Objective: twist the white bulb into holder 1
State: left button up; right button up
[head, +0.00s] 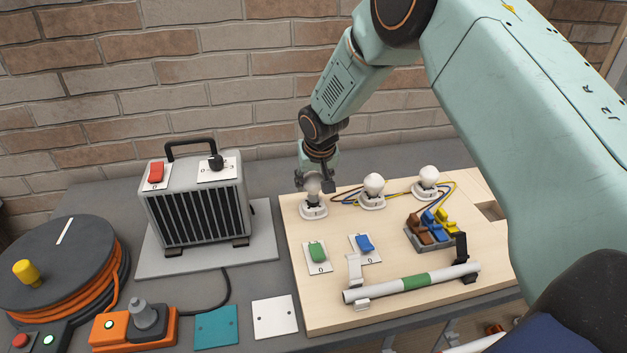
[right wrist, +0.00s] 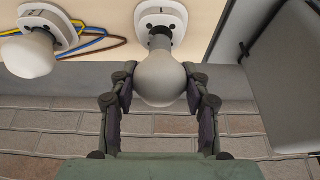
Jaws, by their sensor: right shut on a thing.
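The white bulb (head: 313,187) is between the fingers of my right gripper (head: 314,182), which is shut on it at the leftmost holder (head: 313,210) on the wooden board. In the right wrist view the bulb (right wrist: 160,80) looks grey, with a finger on either side. Its narrow dark base meets the holder (right wrist: 172,14) there; how deep it sits I cannot tell. Two more white bulbs stand upright in the middle holder (head: 373,201) and the right holder (head: 425,191). My left gripper is not in view.
The wooden board (head: 305,290) also carries a green switch (head: 317,251), a blue switch (head: 364,243), coloured lever connectors (head: 432,228) and a clamped tube (head: 385,289). A grey heater-like box (head: 198,205) stands to the left. A brick wall (head: 220,90) is close behind.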

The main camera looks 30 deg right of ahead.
jog(key=shift+f, duration=0.1)
jog(key=shift+s, duration=0.2)
jog(key=shift+f, duration=0.15)
jog(key=shift+w+f+b, duration=0.2)
jog(key=shift+f+b, duration=0.15)
jog(key=shift+s+f, duration=0.15)
jog(key=shift+f, duration=0.1)
jog(key=shift+f+b, duration=0.25)
jog(key=shift+b, duration=0.05)
